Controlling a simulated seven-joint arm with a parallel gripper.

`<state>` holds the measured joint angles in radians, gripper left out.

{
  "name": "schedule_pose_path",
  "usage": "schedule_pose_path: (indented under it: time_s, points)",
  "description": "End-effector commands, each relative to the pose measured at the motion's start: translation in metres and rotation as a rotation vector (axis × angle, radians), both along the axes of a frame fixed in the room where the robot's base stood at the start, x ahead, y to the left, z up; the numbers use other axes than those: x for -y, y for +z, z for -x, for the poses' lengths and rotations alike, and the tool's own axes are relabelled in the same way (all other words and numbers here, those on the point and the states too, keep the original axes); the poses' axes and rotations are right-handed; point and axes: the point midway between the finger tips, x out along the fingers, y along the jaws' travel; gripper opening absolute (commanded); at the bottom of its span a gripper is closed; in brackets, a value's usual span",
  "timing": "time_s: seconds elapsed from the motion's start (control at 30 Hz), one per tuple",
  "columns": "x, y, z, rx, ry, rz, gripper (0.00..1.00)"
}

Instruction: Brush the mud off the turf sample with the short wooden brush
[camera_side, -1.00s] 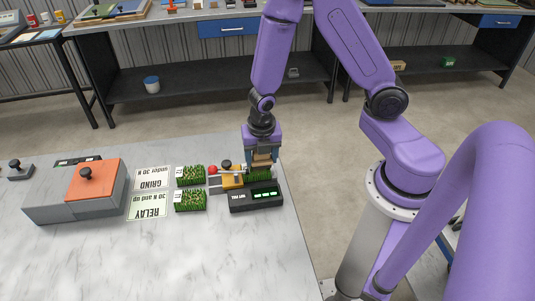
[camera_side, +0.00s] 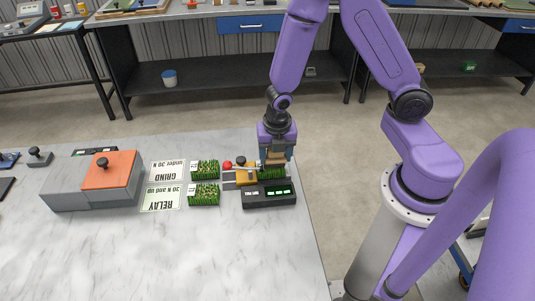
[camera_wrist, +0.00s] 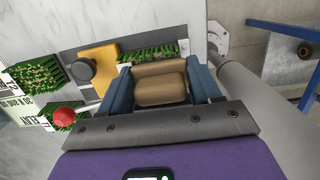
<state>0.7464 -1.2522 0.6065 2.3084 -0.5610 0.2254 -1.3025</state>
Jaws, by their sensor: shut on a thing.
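My gripper (camera_side: 275,158) points down over a fixture at the table's right edge. Its blue fingers are shut on a tan-brown block, which looks like the short wooden brush (camera_wrist: 160,83). The brush's lower face is hidden. A green turf sample (camera_side: 271,174) lies in the fixture directly below, beside a yellow clamp (camera_side: 245,175) with a black knob. In the wrist view the turf (camera_wrist: 150,54) shows just beyond the brush. I cannot tell whether the brush touches the turf. I cannot make out mud on it.
A black display box (camera_side: 268,197) stands before the fixture. A red-ball lever (camera_side: 227,164) is on its left. Two more turf pieces (camera_side: 205,169) (camera_side: 203,194) sit beside GRIND (camera_side: 168,171) and RELAY (camera_side: 161,198) cards. A grey-orange machine (camera_side: 108,172) is further left. The table's front is clear.

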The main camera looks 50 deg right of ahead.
Motion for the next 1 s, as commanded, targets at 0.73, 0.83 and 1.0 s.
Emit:
schedule_pose_path:
  time_s: [0.73,0.83,1.0]
  points:
    - [0.011,0.0,0.013,-0.001,0.0,-0.001,0.35]
    - [0.007,0.0,0.009,-0.001,0.001,-0.001,0.35]
    - [-0.003,0.0,0.0,0.0,0.0,0.0,0.35]
